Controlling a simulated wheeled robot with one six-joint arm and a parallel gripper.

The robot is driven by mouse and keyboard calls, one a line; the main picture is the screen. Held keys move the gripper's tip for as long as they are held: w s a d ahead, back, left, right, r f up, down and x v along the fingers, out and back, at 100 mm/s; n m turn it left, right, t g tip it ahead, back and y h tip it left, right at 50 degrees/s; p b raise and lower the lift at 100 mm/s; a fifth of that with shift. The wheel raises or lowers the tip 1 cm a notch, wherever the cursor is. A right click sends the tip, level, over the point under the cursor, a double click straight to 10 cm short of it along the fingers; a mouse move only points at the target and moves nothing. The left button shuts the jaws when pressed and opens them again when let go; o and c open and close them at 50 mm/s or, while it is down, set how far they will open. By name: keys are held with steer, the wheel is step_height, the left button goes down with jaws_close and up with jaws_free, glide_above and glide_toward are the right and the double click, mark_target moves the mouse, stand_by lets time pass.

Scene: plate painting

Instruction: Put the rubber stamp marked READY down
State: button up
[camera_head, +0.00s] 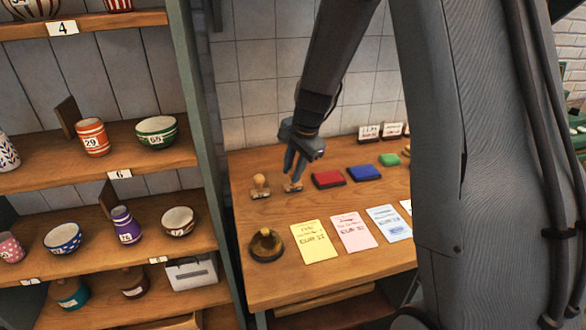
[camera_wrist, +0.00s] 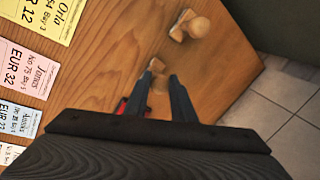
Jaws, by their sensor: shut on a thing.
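My gripper (camera_head: 293,176) points down over the table (camera_head: 285,217) and is shut on a small wooden stamp (camera_head: 293,187). The stamp's base is at or very near the table top; I cannot tell whether it touches. In the wrist view the stamp (camera_wrist: 157,67) shows between the fingertips (camera_wrist: 155,80). A second wooden stamp (camera_head: 260,186) with a round knob stands to its left, apart from the gripper; it also shows in the wrist view (camera_wrist: 188,25). No marking is readable on either stamp, so READY cannot be confirmed.
Red (camera_head: 328,179), blue (camera_head: 365,173) and green (camera_head: 389,159) pads lie right of the gripper. Yellow (camera_head: 314,242), pink (camera_head: 354,232) and pale blue (camera_head: 389,223) slips lie in front. A dark round object (camera_head: 266,245) sits front left. Shelves of pottery stand left.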

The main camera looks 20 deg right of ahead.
steer(key=shift+f, duration=0.1)
steer(key=o, duration=0.8)
steer(key=shift+o, duration=0.2)
steer(key=b+v, duration=0.3)
steer(key=v, duration=0.9)
steer(key=s+f+n, duration=0.4)
steer(key=s, duration=0.3)
steer(key=s+a+f+n+g+h, duration=0.1)
steer(key=s+f+n, duration=0.2)
steer(key=s, duration=0.4)
steer(key=s+f+n, duration=0.4)
steer(key=s+n, duration=0.1)
steer(key=s, duration=0.2)
steer(key=shift+s+a+f+n+g+h, duration=0.15)
steer(key=shift+a+f+n+g+h, duration=0.15)
steer(key=shift+a+f+g, duration=0.1)
